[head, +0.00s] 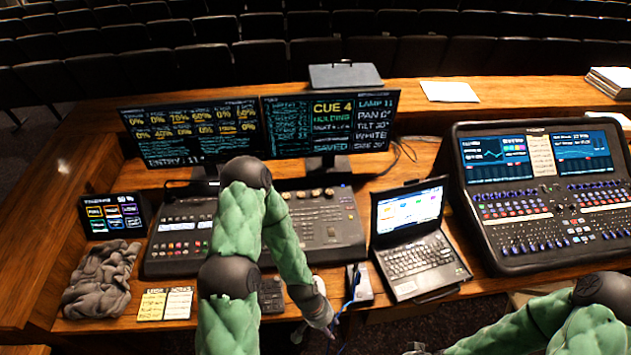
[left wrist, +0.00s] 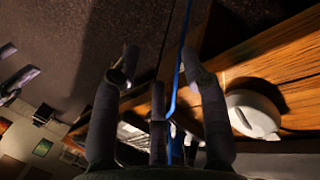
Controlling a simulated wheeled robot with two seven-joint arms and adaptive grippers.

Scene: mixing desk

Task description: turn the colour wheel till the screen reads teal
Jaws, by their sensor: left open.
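The right monitor (head: 330,122) reads CUE 4, HOLDING, LAMP 11, PAN, TILT, WHITE and SAVED. The lighting console (head: 345,222) lies below it, with several small pale knobs (head: 316,193) along its top edge. I cannot tell which control is the colour wheel. My left gripper (head: 316,333) hangs at the desk's front edge, in front of the console and apart from it. In the left wrist view its fingers (left wrist: 158,64) are open, with a blue cable (left wrist: 176,75) in line between them. My right gripper (head: 416,350) barely shows at the bottom edge.
A laptop (head: 412,240) and a large audio mixer (head: 545,190) stand to the right. A small colour-button screen (head: 113,215), a grey cloth (head: 100,280) and a note card (head: 164,304) lie left. The left wrist view shows a white round thing (left wrist: 252,114) by the wood.

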